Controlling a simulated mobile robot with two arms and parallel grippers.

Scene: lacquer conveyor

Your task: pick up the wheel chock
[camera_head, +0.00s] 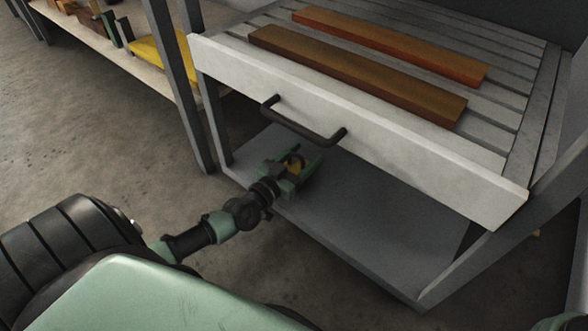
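My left gripper (298,160) reaches in from the lower left. My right gripper is not in view.
A grey lower shelf (375,220) lies under a slatted rack with a pale front panel (420,150) and a dark handle (300,125). Two wooden boards (390,46) (355,72) lie on the slats. Metal posts (180,85) stand left; the concrete floor is open there.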

